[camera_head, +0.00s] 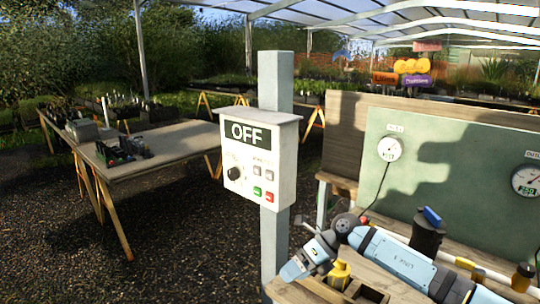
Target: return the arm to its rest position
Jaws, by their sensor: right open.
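My right arm comes in from the bottom right, light blue with dark bands, and bends back at a dark round joint. My right gripper (298,266) is at its lower-left end, by the front edge of the wooden bench (322,291). It is open, and I see nothing held in it; its fingertips are small and hard to make out. It is just left of a yellow fitting (340,273) at a wooden tray (366,292); I cannot tell whether they touch. My left gripper is not in view.
A control box (259,163) reading OFF stands on a grey post (275,240) close to the right gripper. Behind the bench a green panel (450,155) bears gauges (390,148). A black piece with a blue top (429,232) stands beyond the arm. A table (165,145) is at left.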

